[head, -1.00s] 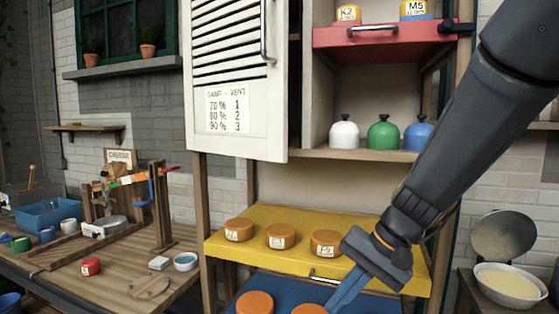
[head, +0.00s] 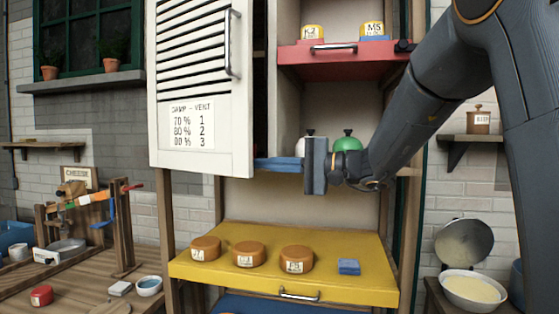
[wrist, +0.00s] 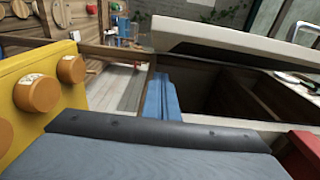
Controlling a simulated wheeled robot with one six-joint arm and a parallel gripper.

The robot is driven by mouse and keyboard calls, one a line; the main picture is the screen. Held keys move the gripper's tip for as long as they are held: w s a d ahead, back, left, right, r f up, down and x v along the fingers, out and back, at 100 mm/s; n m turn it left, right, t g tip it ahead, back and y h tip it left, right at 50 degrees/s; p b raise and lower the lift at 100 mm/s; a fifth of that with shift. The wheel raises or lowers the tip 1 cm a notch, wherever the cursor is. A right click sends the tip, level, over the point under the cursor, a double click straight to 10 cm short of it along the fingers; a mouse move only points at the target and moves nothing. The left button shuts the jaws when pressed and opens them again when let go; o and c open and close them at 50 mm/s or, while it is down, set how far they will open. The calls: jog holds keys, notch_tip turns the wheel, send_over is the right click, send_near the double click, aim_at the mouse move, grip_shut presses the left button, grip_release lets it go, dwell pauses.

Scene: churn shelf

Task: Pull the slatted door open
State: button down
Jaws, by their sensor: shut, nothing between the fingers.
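The white slatted door (head: 200,100) stands ajar at the upper left of the shelf unit. A dark gap shows between its right edge and the cabinet. Its upright metal handle (head: 232,44) is near the upper right edge. My gripper (head: 260,164) is shut and empty, with its blue fingers pointing left at the door's lower right corner, well below the handle. I cannot tell whether the tips touch the door or reach behind it. In the wrist view the fingers (wrist: 160,85) lie together, just left of the pale door edge (wrist: 225,40).
A red drawer (head: 340,60) with two labelled pots is above my gripper. Green (head: 347,142) and white domes stand behind the gripper. A yellow shelf (head: 330,240) below holds orange cheeses (head: 249,254) and a blue block (head: 348,266). A cluttered workbench (head: 75,280) is at lower left.

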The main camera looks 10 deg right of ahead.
aim_at(240, 166)
jog(key=a+p, duration=0.1)
jog(key=a, duration=0.2)
jog(key=s+a+p, duration=0.1)
jog(key=a+p, duration=0.1)
jog(key=a, duration=0.1)
jog(key=shift+s+a, duration=0.2)
jog(key=shift+f, duration=0.1)
